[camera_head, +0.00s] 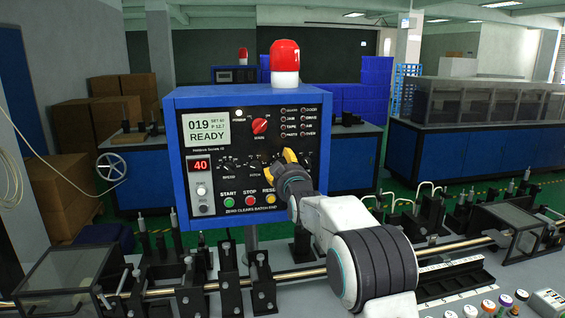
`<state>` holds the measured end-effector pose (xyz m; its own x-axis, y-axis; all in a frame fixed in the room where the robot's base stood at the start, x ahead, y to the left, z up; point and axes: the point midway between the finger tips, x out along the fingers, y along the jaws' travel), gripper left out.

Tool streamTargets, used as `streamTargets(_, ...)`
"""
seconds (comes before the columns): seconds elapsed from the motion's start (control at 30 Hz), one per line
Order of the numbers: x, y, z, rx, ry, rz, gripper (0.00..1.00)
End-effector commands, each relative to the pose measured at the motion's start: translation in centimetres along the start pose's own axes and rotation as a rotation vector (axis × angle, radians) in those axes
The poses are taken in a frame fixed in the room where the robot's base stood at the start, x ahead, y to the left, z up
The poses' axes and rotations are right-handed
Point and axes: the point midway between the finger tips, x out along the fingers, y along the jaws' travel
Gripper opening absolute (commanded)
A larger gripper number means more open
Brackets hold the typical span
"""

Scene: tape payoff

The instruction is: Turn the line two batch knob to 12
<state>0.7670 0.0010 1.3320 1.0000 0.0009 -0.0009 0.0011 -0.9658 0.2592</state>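A blue control box (174,150) with a dark face stands in the middle. Its screen (208,130) shows 019 and READY, with smaller text beside it. Black knobs marked SPEED (229,162) and PITCH (254,160) sit in a row across the face. My gripper (289,155) is at the right end of this row, with yellow fingertips close to the panel. Whatever knob is there is hidden behind my gripper and wrist. I cannot tell whether the fingers touch or hold it. The batch knob and its scale cannot be made out.
A red knob (260,126) sits above the row, and green, red and yellow buttons below, the yellow one (269,198) beside my wrist. A red digital display (200,164) reads 40. A steel rod (300,274) with black fixtures runs below the box. A red beacon (285,58) tops it.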

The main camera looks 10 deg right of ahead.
Motion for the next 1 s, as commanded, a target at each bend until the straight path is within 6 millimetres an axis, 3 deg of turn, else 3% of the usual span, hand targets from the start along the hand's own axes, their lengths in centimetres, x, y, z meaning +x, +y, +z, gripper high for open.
streamTargets(0.5, 0.64, 0.0, 0.02, 0.0, 0.001, 0.0, 0.59)
streamTargets(1.0, 0.62, 0.03, -0.01, 0.0, 0.001, 0.001, 0.15)
